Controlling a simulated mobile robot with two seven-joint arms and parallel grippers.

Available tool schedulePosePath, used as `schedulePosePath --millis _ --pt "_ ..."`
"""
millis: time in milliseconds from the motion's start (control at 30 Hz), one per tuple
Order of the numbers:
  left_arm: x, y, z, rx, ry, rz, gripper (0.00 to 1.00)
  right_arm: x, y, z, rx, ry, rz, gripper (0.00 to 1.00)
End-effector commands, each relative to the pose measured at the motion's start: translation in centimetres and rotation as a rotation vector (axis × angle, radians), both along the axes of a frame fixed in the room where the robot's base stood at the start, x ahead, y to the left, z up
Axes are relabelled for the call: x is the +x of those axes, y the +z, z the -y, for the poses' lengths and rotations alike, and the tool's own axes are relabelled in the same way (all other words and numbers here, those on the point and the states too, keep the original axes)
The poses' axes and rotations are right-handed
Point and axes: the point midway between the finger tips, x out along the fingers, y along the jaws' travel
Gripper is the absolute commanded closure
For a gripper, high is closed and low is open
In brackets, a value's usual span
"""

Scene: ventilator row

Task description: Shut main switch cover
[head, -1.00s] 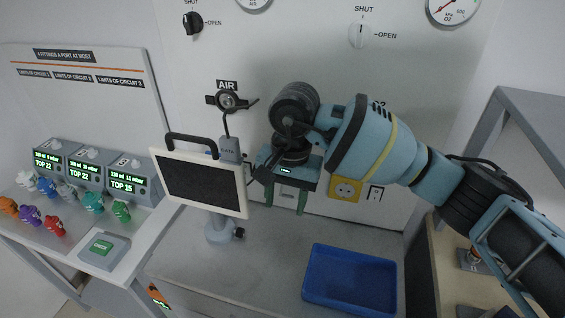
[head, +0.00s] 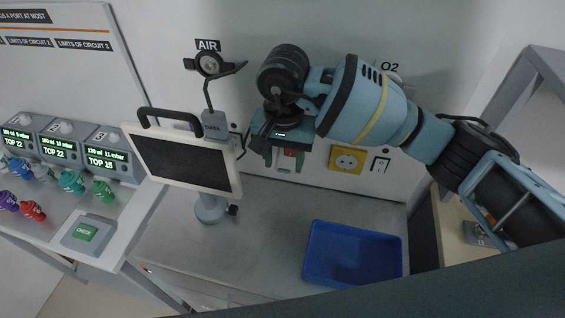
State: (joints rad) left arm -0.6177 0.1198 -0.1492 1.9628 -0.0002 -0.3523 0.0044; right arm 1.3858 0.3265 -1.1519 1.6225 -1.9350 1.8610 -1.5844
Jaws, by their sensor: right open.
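My right gripper (head: 280,162) hangs in front of the back wall, left of the yellow socket, with its green fingers apart and pointing down. Between and behind the fingers a small grey box with a red part (head: 289,154) shows in pieces. It may be the main switch with its cover, but the gripper hides most of it. I cannot tell how far the cover is open, or whether a finger touches it. My left gripper is not in view.
A monitor (head: 186,162) on a stand is close left of the gripper. A blue tray (head: 352,255) lies on the counter below right. The yellow socket (head: 347,159) and a white wall switch (head: 380,166) are to the right. The counter between monitor and tray is clear.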

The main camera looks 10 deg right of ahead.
Motion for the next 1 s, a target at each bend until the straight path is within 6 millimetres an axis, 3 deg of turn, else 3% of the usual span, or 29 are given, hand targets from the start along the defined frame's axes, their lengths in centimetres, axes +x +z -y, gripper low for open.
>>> schedulePosePath --millis 33,200,567,900,1000 --pt "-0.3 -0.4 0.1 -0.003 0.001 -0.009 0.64 0.0 -1.1 0.0 0.0 0.0 -0.006 0.53" --pt "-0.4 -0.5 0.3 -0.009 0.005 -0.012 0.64 0.0 -2.4 0.0 0.002 -0.001 -0.002 0.53" --pt "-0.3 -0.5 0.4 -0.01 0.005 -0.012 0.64 0.1 -2.5 0.0 0.001 -0.001 0.003 0.54" --pt "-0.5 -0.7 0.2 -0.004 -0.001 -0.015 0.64 0.0 -2.5 0.0 0.001 -0.001 0.003 0.97" --pt "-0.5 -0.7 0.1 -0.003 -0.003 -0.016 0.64 0.0 -2.5 0.0 -0.001 -0.001 0.004 0.97"
